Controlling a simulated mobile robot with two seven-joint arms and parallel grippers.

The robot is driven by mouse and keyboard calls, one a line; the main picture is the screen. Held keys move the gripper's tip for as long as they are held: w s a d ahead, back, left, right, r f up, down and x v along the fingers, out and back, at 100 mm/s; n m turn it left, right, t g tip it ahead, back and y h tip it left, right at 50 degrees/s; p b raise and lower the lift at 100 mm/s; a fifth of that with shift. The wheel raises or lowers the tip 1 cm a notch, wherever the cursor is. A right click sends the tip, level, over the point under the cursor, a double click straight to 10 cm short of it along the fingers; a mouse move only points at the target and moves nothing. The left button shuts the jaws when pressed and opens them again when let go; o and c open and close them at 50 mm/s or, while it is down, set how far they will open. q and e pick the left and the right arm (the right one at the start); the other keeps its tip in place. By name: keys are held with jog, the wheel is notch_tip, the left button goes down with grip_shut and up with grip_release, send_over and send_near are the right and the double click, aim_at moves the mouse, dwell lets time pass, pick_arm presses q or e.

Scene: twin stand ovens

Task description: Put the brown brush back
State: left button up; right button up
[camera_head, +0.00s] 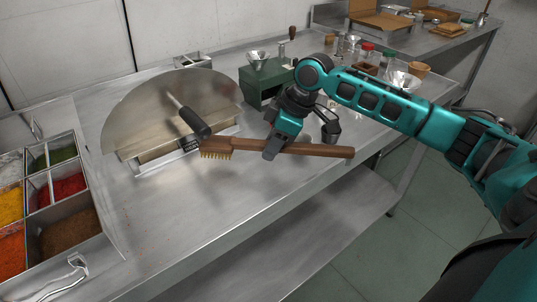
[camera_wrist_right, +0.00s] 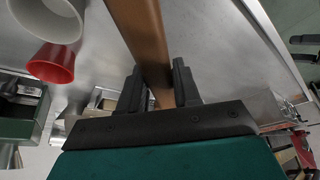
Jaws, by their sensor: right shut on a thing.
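The brown brush (camera_head: 320,150) has a long wooden handle and a head with yellowish bristles at its left end. My right gripper (camera_head: 274,148) is shut on its handle and holds it roughly level over the steel table, bristles down. In the right wrist view the brown handle (camera_wrist_right: 143,35) runs between the two dark fingers of the right gripper (camera_wrist_right: 158,88). Whether the bristles touch the table I cannot tell. My left gripper is not in view.
A green box (camera_head: 265,84) stands behind the gripper. Spice trays (camera_head: 75,212) are at the left. Small bottles and cups stand at the back right. The table's front is mostly clear.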

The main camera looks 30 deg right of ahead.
jog(key=shift+w+a+f, duration=0.1)
jog(key=shift+w+a, duration=0.25)
notch_tip(320, 180, down, 3)
jog(key=shift+s+f+b, duration=0.1)
jog(key=shift+b, duration=0.2)
jog(key=shift+f, duration=0.1)
jog(key=o, duration=0.9)
jog(key=shift+o, duration=0.2)
jog(key=p+v, duration=0.1)
jog(key=v, duration=1.1)
jog(key=shift+p, duration=0.35)
